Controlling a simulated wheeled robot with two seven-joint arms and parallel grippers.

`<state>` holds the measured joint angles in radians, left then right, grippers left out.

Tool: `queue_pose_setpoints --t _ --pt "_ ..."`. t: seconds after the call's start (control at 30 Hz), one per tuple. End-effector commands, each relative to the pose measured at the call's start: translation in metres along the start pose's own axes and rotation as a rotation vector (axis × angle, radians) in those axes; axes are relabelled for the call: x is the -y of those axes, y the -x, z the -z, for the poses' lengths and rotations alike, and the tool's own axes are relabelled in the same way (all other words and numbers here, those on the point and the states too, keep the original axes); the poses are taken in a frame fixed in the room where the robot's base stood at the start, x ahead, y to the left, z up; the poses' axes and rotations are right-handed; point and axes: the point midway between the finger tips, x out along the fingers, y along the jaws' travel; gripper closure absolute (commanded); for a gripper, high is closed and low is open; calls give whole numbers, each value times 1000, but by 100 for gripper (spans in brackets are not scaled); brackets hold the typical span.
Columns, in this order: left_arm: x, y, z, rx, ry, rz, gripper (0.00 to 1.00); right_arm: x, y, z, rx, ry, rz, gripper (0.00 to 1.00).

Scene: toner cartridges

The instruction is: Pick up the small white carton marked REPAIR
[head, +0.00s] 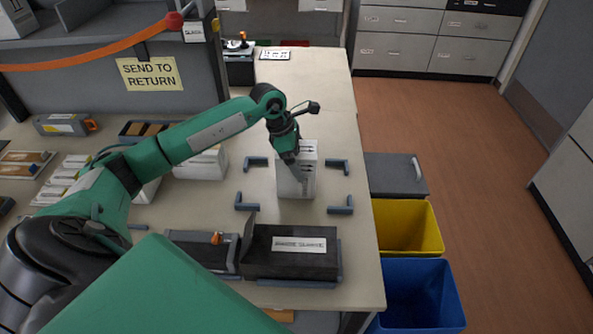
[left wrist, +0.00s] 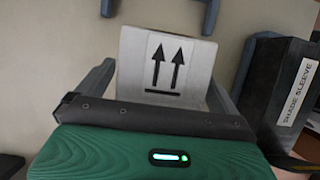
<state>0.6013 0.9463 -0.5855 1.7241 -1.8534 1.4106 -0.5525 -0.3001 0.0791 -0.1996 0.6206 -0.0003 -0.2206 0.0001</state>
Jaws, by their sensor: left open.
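A small white carton (head: 296,180) stands upright on the table between blue-grey corner brackets. It also shows in the left wrist view (left wrist: 190,60), with a label of two black up arrows facing the camera. I cannot read REPAIR on it. My left gripper (head: 290,156) is at the carton's upper left in the head view and hides part of it. In the left wrist view its open grey fingers lie to either side of the carton. I cannot tell whether they touch it. My right gripper does not show.
A black box labelled SHADE SLEEVE (left wrist: 290,95) stands near the table's front edge. Other white cartons (head: 205,163) sit left of the brackets, partly behind my arm. Yellow (head: 408,228) and blue (head: 415,295) bins stand beyond the right edge.

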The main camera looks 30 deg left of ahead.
Motion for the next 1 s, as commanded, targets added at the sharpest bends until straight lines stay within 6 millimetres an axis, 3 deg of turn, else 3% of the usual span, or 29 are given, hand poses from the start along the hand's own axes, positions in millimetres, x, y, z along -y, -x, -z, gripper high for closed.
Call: queue_pose_setpoints --t 0.4,0.8,1.0 --pt "0 -1 0 0 0 0 4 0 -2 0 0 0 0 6" --pt "0 0 0 1 0 -1 80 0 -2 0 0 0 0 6" --pt "0 0 0 1 0 -1 80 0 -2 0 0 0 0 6"
